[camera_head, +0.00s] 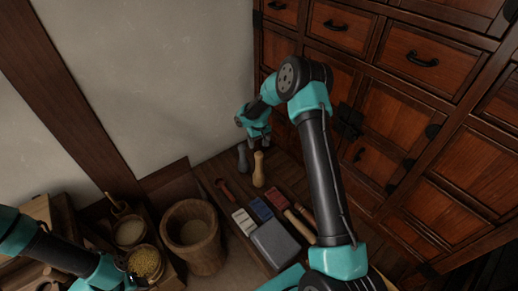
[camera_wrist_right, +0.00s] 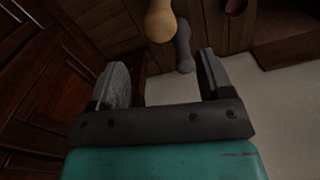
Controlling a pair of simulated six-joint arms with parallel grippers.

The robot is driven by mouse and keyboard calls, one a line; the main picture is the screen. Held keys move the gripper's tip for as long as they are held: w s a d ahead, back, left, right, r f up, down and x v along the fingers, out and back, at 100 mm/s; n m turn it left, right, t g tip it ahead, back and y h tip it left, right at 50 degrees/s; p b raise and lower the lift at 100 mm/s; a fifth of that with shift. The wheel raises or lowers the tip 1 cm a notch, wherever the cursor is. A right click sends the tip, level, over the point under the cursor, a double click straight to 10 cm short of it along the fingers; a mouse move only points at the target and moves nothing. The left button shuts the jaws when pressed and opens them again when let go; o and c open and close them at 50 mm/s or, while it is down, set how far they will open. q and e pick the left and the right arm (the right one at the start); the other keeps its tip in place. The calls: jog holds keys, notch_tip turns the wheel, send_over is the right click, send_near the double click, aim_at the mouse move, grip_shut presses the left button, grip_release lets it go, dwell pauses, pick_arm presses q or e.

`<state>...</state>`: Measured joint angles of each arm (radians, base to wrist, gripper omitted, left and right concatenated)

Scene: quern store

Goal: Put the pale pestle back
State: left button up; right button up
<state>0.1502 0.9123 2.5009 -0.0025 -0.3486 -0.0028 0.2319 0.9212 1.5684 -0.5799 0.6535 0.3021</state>
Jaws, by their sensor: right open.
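The pale pestle (camera_head: 258,170) stands upright on the dark wooden bench (camera_head: 207,170), near the wall. A dark grey pestle (camera_head: 242,158) stands close to its left. My right gripper (camera_head: 257,138) is open and empty, just above and behind the pale pestle. In the right wrist view, the pale pestle (camera_wrist_right: 160,20) shows at the top, beyond the open fingers (camera_wrist_right: 164,72), and the grey pestle (camera_wrist_right: 183,50) shows between them in the picture. Neither pestle is held. Part of my left arm (camera_head: 105,273) shows at the lower left; its fingers are not clear.
A wooden mortar (camera_head: 190,237) stands left of the bench, by bowls of grain (camera_head: 146,262). A grey block (camera_head: 274,243), a pale block (camera_head: 243,221), a blue block (camera_head: 261,209) and a red block (camera_head: 278,200) lie on the bench. A drawer cabinet (camera_head: 400,100) rises at right.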

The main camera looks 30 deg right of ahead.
jog(key=shift+r, duration=0.6)
jog(key=shift+a, duration=0.1)
jog(key=s+a+f+y, duration=0.2)
jog(key=s+a+f, duration=0.3)
jog(key=s+a, duration=0.45)
jog(key=s+a+f+y, duration=0.2)
jog(key=s+a+f, duration=0.35)
jog(key=s, duration=0.75)
jog(key=s+a+r, duration=0.1)
jog(key=s+a, duration=0.1)
jog(key=s, duration=0.2)
jog(key=s+a+r+m, duration=0.1)
jog(key=s, duration=0.4)
jog(key=shift+s+a+r+t, duration=0.2)
jog(key=shift+a+r+t, duration=0.05)
jog(key=shift+a+t, duration=0.15)
